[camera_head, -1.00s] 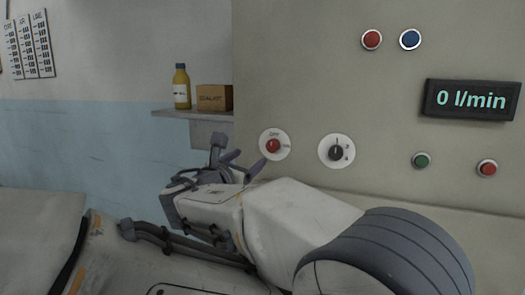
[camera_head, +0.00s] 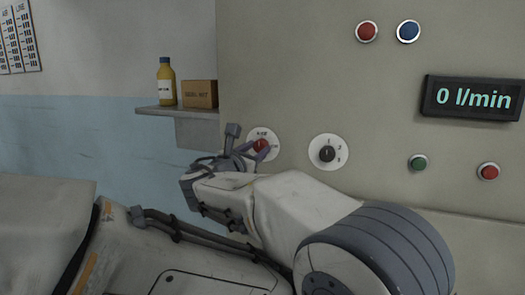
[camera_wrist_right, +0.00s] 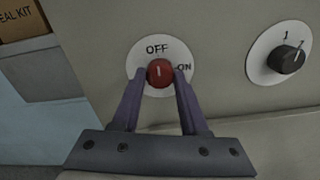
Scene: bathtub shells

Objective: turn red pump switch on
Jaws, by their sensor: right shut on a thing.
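The red pump switch (camera_head: 260,146) is a round red knob on a white disc on the beige panel. In the right wrist view the red knob (camera_wrist_right: 160,73) sits between the fingertips, with its white mark upright toward OFF; ON is printed at the right of the disc. My right gripper (camera_head: 258,152) is at the switch in the head view. In the right wrist view the fingers of the right gripper (camera_wrist_right: 160,82) are shut on the knob from both sides. My left gripper is not in view.
A black selector knob (camera_head: 327,154) is just right of the switch. The display (camera_head: 472,98) reads 0 l/min. Red and blue buttons sit above; a green button (camera_head: 418,163) and a red button (camera_head: 488,171) sit below. A shelf (camera_head: 180,112) holds a yellow bottle and a box.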

